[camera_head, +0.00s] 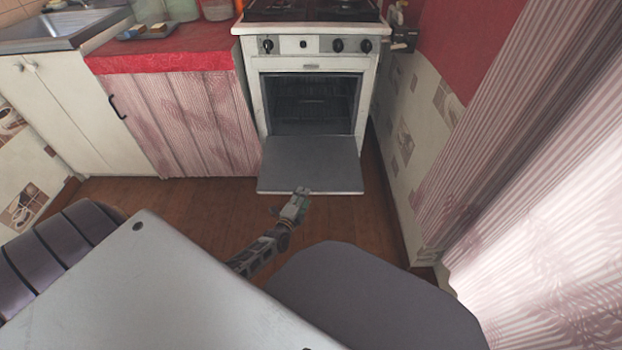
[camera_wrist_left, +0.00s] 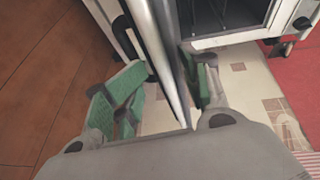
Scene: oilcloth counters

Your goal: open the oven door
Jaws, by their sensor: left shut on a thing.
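The white oven (camera_head: 313,60) stands against the back wall, with its dark cavity (camera_head: 312,100) exposed. The oven door (camera_head: 310,165) is folded down, lying about level in front of the cavity. My left gripper (camera_head: 298,195) is at the door's front edge, a little right of its lower left corner. In the left wrist view, the green-padded fingers of the gripper (camera_wrist_left: 166,88) sit either side of a long metal strip of the door (camera_wrist_left: 163,35), shut on it. The exact contact is partly hidden by the fingers. My right gripper is out of view.
A counter with a red cloth (camera_head: 165,52) and a pink curtain front (camera_head: 185,125) stands left of the oven. A tiled wall (camera_head: 410,130) and striped curtain (camera_head: 490,130) bound the right. Brown wooden floor (camera_head: 190,205) is clear in front.

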